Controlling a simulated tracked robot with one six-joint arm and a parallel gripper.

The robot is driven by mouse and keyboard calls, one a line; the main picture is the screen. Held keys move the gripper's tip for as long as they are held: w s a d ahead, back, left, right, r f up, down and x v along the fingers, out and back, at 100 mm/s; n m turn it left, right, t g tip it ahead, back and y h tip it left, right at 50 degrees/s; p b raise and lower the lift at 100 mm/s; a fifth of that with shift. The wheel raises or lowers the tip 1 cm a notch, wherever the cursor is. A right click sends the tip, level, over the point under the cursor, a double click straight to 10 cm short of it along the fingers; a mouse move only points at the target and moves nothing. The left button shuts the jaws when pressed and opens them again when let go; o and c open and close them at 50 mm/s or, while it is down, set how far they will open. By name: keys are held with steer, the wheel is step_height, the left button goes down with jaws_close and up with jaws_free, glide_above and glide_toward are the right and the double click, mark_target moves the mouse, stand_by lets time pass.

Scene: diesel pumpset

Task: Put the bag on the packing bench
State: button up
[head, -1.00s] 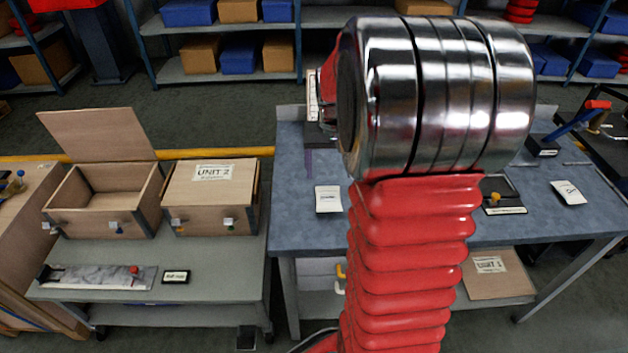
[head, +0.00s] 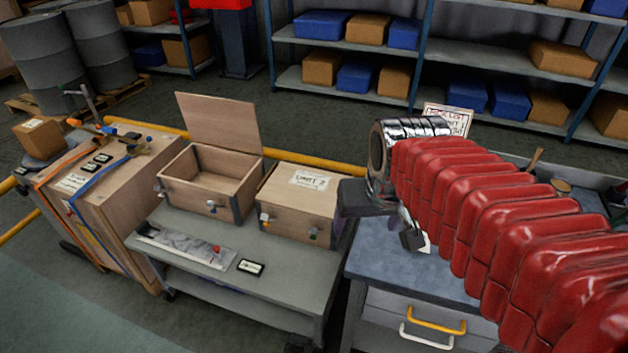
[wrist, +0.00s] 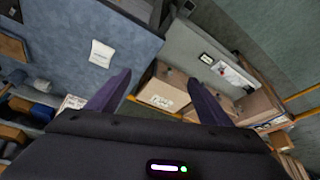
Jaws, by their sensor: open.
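The bag (head: 185,245), clear and flat with grey contents and a red piece at one end, lies on the front of a grey trolley (head: 270,262). It also shows in the wrist view (wrist: 234,73). A blue-topped bench (head: 385,262), which may be the packing bench, stands right of the trolley; its top shows in the wrist view (wrist: 60,45). My gripper (wrist: 157,80) is open and empty, its two dark fingers apart, above the trolley and bench area. In the head view my red arm hides part of the bench, and the fingers are hard to make out.
An open wooden box (head: 205,185) and a closed box marked UNIT 2 (head: 300,200) stand behind the bag. A black label plate (head: 250,267) lies right of it. A strapped wooden crate (head: 100,190) stands left of the trolley. Floor in front is clear.

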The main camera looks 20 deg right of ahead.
steer(key=s+a+n+t, duration=0.1)
steer(key=s+a+n, duration=0.1)
steer(key=s+a, duration=0.3)
steer(key=shift+s+a+y, duration=0.35)
steer(key=shift+s+y, duration=0.05)
steer(key=shift+s, duration=0.25)
